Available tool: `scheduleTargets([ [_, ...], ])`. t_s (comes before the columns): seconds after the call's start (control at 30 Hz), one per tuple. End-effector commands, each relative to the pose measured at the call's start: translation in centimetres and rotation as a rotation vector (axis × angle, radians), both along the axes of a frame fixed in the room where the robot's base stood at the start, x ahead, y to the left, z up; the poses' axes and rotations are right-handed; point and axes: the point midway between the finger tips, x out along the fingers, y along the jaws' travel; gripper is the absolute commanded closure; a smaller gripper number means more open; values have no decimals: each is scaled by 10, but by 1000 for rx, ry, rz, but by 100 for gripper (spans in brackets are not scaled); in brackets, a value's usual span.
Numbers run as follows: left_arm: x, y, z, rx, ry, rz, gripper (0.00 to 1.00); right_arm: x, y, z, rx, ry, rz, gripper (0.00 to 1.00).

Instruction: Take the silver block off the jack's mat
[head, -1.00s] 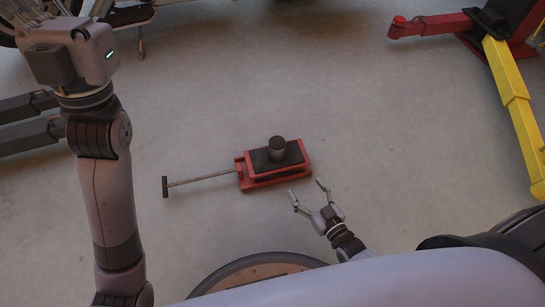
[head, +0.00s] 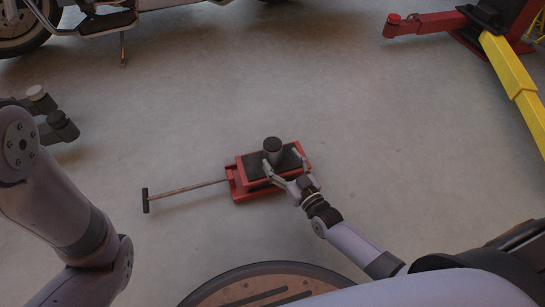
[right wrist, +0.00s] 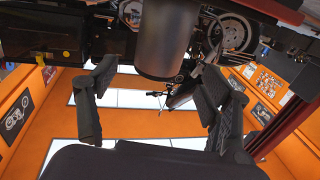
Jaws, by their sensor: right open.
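The silver block (head: 273,155) is a short upright cylinder with a dark top. It stands on the black mat (head: 254,166) of the low red jack (head: 240,186). My right gripper (head: 282,161) is open at the jack's near right side, its fingers reaching over the mat towards the block. In the right wrist view the block (right wrist: 164,40) shows beyond and between the two spread fingers (right wrist: 155,95); I cannot tell whether either touches it.
The jack's long handle (head: 188,190) lies out to the left. A red and yellow lift (head: 510,65) stands at the upper right. A motorcycle (head: 108,22) is at the upper left. The grey floor around the jack is clear.

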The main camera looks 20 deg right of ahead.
Motion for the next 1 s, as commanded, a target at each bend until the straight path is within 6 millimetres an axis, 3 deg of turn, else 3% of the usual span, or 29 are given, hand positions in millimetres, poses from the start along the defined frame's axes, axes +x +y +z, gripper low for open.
scheduleTargets([
  [0.27,0,0,-17,1,0,0,10,19,4,-4,2,-3,0,27],
  [0.6,0,0,-49,1,-1,0,10,57,12,-5,2,-1,0,27],
  [0.87,0,0,-48,1,-1,0,10,60,12,-2,1,1,0,27],
  [1.0,0,0,-48,1,0,0,10,60,12,-2,0,1,0,35],
])
